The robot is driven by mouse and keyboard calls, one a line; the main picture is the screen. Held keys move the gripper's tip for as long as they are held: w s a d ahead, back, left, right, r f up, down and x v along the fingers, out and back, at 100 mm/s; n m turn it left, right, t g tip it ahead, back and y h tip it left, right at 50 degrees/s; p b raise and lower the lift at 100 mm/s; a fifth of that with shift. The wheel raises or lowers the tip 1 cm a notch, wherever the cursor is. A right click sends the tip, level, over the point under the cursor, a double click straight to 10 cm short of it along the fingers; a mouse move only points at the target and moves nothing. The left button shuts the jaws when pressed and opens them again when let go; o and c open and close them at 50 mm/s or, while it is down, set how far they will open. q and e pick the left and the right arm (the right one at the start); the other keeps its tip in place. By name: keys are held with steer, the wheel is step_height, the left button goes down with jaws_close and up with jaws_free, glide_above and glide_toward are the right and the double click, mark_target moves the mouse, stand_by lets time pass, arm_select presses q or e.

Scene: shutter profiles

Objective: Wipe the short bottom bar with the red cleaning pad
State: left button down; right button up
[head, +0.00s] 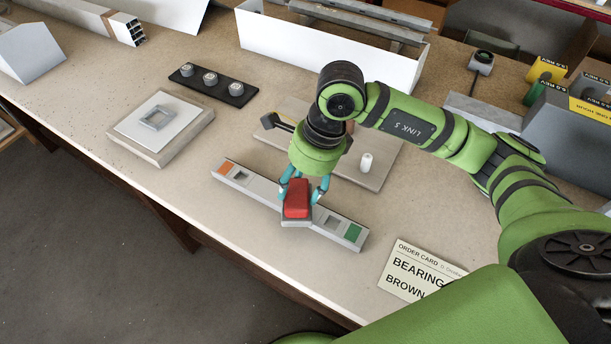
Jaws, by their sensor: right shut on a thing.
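The red cleaning pad (297,199) is held between the teal fingertips of my right gripper (304,188), which is shut on it. The pad is over the middle of a short pale grey bar (330,221) near the table's front edge and hides that part. A grey piece shows below the pad; I cannot tell whether the pad touches the bar. The bar has an orange patch at its left end, a green patch at its right end, and recesses between. My left gripper is not in view.
A board (378,170) with a white cylinder lies behind the bar. A black strip (236,93) with grey knobs and a block with a square frame (150,137) stand left. An order card (411,270) lies right. A long white profile (330,52) spans the back.

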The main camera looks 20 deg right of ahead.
steer(key=shift+o, duration=0.2)
steer(key=shift+s+a+f, duration=0.35)
steer(key=shift+s+a, duration=0.25)
steer(key=shift+s, duration=0.05)
steer(key=shift+r, duration=0.1)
step_height(320, 180, up, 6)
steer(key=p, duration=0.3)
steer(key=shift+w, duration=0.15)
steer(key=shift+c, duration=0.2)
steer(key=shift+r, duration=0.15)
steer(key=shift+r+p, duration=0.75)
steer(key=shift+r, duration=0.7)
